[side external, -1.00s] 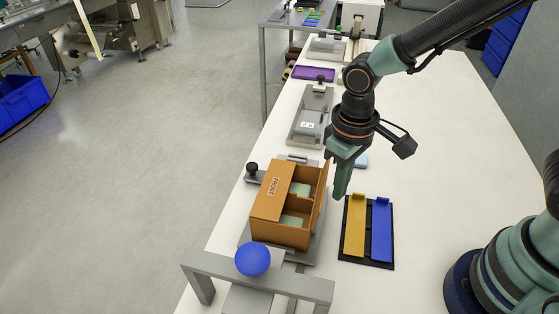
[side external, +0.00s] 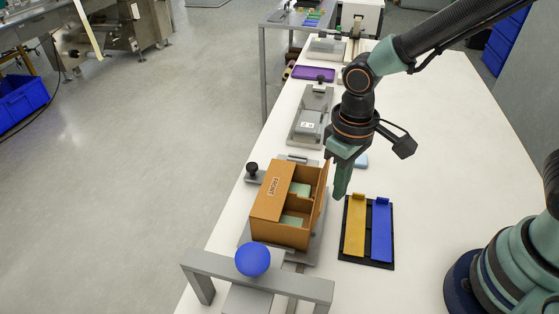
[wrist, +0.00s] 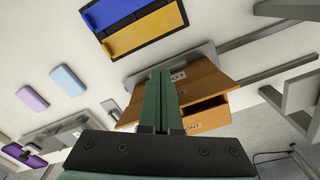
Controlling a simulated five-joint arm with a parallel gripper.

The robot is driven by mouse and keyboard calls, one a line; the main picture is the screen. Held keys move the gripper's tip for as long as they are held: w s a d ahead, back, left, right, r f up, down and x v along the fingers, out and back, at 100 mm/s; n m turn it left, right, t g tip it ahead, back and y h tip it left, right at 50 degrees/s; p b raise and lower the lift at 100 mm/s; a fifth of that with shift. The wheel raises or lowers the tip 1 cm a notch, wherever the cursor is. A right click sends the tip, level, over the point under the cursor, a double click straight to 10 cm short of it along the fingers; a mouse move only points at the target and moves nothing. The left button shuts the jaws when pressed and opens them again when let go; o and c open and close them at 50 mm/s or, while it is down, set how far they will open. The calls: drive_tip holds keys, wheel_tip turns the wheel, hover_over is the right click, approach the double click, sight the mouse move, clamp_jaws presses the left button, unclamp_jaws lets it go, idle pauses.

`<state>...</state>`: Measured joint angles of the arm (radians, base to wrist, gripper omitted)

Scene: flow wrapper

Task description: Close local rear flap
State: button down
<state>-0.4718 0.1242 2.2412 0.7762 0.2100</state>
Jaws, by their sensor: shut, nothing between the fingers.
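An orange-brown carton (side external: 280,235) sits on a grey fixture on the white table. Its left top panel, marked FRONT (side external: 270,190), lies flat over the left part. The right part is open and shows pale green items (side external: 292,220) inside. The rear flap (side external: 322,196) stands up, tilted slightly outward, along the carton's right edge. My gripper (side external: 339,196) points down just right of this flap, with its green fingers together and empty; whether it touches the flap is unclear. In the wrist view the fingers (wrist: 160,74) partly cover the carton (wrist: 207,82).
A black tray with a yellow bar (side external: 355,228) and a blue bar (side external: 381,230) lies right of the carton. A blue ball (side external: 252,259) sits by a grey frame (side external: 305,283) in front. A black knob (side external: 252,168) stands at the left.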

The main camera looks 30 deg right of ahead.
sight(320, 191)
drive_tip(key=shift+w+a, duration=0.1)
drive_tip(key=shift+w+a, duration=1.2)
drive_tip(key=r, duration=0.3)
drive_tip(key=shift+s+d+r, duration=0.3)
drive_tip(key=shift+s+d, duration=0.1)
drive_tip(key=shift+w+a+f, duration=1.5)
drive_tip(key=shift+w+a, duration=0.2)
idle(1.0)
